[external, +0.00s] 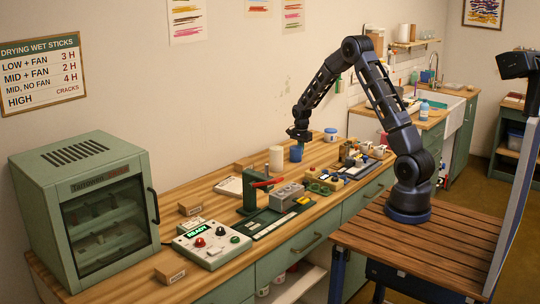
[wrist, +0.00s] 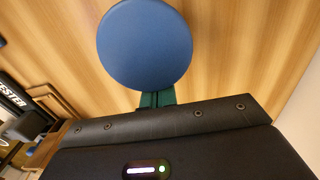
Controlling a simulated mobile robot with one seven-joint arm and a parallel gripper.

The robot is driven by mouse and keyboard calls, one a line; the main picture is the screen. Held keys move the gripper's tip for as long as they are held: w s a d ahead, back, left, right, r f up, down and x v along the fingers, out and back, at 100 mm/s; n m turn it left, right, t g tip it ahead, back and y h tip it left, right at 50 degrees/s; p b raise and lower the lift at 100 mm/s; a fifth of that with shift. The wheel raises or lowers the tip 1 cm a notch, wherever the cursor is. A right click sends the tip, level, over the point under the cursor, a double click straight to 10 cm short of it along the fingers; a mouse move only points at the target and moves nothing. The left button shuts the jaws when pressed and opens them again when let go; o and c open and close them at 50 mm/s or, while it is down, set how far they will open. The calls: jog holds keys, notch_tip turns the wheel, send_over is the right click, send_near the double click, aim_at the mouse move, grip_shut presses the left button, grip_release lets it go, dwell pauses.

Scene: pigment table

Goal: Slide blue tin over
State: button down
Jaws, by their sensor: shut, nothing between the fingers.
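The blue tin (external: 296,154) stands on the wooden bench towards the back, right of a cream cylinder. Its round blue top (wrist: 145,44) fills the upper middle of the wrist view. My gripper (external: 299,139) is shut and empty, pointing down at the tin in the external view. In the wrist view its green fingers (wrist: 157,99) show just below the tin's near edge, and the lid hides their tips. I cannot tell whether they touch the tin.
The cream cylinder (external: 276,158) stands close left of the tin, and a white jar with a blue lid (external: 330,135) stands behind right. A press with a red lever (external: 266,183) and green rings (external: 318,188) lie nearer the front. Bare wood surrounds the tin in the wrist view.

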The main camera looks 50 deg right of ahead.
aim_at(296, 154)
jog(key=shift+a, duration=1.35)
